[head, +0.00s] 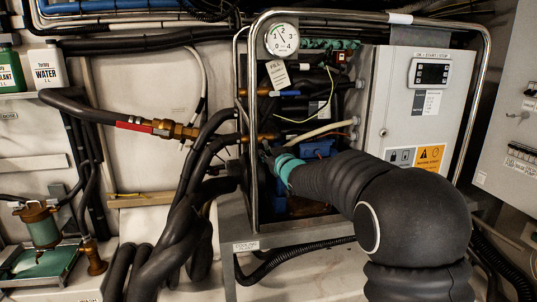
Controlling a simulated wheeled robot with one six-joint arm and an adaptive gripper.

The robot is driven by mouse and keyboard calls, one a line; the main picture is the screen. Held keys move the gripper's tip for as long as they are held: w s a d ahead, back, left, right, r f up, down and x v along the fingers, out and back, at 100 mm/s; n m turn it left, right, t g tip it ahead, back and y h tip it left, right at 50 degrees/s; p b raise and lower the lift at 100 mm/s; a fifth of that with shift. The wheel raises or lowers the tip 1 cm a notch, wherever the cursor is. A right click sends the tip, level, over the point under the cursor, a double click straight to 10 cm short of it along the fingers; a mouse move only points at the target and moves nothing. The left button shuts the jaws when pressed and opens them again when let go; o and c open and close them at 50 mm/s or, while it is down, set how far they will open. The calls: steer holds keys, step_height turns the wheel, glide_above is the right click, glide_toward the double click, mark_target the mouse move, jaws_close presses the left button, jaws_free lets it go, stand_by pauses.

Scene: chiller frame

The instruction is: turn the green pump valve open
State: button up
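My black-sleeved arm comes in from the lower right and reaches into the chiller frame. My gripper (267,151) is small and dark beyond the teal ring of my wrist, close to a brass pipe fitting (262,137) by the left frame post. Its fingers are too small and dark to tell whether they are open, shut or touching anything. I cannot pick out a green pump valve for certain; my arm may hide it. A green-bodied pump-like unit with a brass top (42,226) stands at the far lower left, well away from my gripper.
A bent metal tube frame (252,90) surrounds the machinery, with a round gauge (282,40) and hanging tag (278,74). A grey control box (420,100) stands right. Thick black hoses (180,235) and a brass-ended hose (170,129) lie left. White WATER bottle (48,67) stands upper left.

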steer(key=v, duration=1.2)
steer(key=shift+w+d+f, duration=0.1)
steer(key=shift+d+f, duration=0.05)
steer(key=shift+d, duration=0.15)
jaws_close()
steer(key=w+d+f+n+b, duration=0.1)
steer(key=w+d+f+n, duration=0.1)
steer(key=w+d, duration=0.15)
steer(key=w+a+n+g+y, duration=0.4)
steer(key=a+n, duration=0.5)
steer(key=n, duration=1)
steer(key=shift+w+a+f, duration=0.2)
steer(key=shift+w+f, duration=0.05)
steer(key=shift+f, duration=0.1)
